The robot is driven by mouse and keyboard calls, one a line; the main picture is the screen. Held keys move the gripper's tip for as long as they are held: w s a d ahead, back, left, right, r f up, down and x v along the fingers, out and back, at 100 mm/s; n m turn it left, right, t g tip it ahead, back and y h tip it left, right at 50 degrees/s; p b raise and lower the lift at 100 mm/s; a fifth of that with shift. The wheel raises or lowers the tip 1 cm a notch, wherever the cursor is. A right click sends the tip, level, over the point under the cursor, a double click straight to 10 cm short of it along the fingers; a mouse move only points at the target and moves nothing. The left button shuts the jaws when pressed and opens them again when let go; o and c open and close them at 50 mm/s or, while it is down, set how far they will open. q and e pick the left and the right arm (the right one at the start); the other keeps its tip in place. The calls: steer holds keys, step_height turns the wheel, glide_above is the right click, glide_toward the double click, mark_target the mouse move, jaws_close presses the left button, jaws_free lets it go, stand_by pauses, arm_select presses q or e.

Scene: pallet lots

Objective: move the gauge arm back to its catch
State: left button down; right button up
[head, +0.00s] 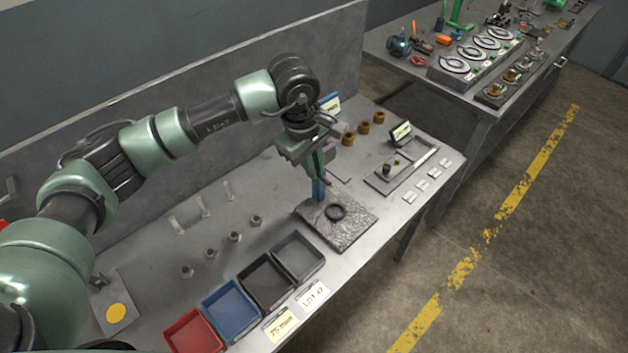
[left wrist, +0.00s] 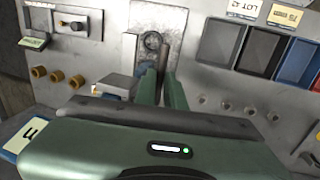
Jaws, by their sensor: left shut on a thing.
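My left gripper (head: 319,178) points down over the grey speckled plate (head: 352,230), at its back left edge. It is shut on a narrow upright blue piece (head: 318,191), which looks like the gauge arm; the fingers hide much of it. A dark ring (head: 336,212) lies on the plate just in front of the blue piece. In the left wrist view, the two green fingers (left wrist: 161,88) reach toward the plate (left wrist: 170,22), with the ring (left wrist: 152,41) just beyond their tips. The catch cannot be made out. My right gripper is not in view.
Grey, black, blue (head: 231,309) and red bins line the front edge. Several metal pegs (head: 211,254) stand left of the plate. Several brass bushings (head: 364,128) and a shallow tray (head: 408,173) lie to the right. A panel (head: 190,110) closes the back.

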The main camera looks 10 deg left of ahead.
arm_select(q)
steer(key=shift+w+r, duration=0.1)
steer(key=shift+r, duration=0.6)
steer(key=shift+w+r, duration=0.1)
steer(key=shift+r, duration=0.1)
steer(key=c, duration=1.5)
jaws_free()
steer(key=shift+s, duration=0.2)
